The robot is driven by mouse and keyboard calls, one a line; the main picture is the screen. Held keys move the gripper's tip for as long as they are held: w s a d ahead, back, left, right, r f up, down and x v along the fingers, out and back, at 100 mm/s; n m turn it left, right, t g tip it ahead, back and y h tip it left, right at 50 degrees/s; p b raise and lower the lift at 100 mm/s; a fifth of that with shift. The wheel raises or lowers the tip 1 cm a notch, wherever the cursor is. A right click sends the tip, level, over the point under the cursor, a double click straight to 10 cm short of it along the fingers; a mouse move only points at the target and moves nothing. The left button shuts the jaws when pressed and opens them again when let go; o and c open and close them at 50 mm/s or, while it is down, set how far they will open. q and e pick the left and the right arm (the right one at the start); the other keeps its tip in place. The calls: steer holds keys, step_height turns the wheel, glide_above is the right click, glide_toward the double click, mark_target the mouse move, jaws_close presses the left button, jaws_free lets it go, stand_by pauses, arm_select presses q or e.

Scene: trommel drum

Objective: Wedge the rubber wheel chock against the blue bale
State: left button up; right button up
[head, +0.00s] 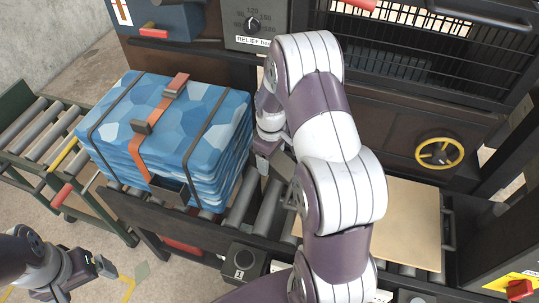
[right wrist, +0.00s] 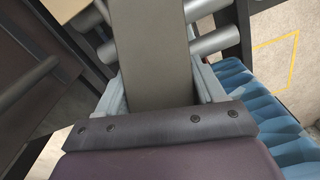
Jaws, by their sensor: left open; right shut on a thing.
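The blue bale (head: 215,113) is a stack of blue patterned sheets with dark straps and an orange strap, resting on the roller conveyor. Its edge also shows at the right of the right wrist view (right wrist: 275,115). My right gripper (head: 268,150) is just right of the bale, over the rollers, partly hidden by my own arm. In the right wrist view it is shut on the grey wheel chock (right wrist: 155,55), which sits between the fingers. A gap shows between chock and bale in that view. My left gripper (head: 104,268) is open and empty at lower left.
A tan board (head: 412,220) lies on the conveyor right of my right arm. A dark front rail (head: 145,213) runs along the rollers (head: 241,205). A dark machine with a wire grille (head: 425,65) and yellow handwheel (head: 439,153) stands behind. A side conveyor (head: 35,130) is at left.

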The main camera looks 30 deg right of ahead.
step_height(320, 180, down, 12)
steer(key=w+a+b, duration=0.2)
steer(key=b, duration=0.7)
steer(key=shift+w, duration=0.25)
steer(key=shift+a+f, duration=0.1)
steer(key=shift+f, duration=0.35)
steer(key=o, duration=1.4)
steer(key=shift+o, duration=0.2)
step_height(320, 180, up, 13)
steer(key=shift+f+p, duration=0.15)
steer(key=shift+p, duration=0.2)
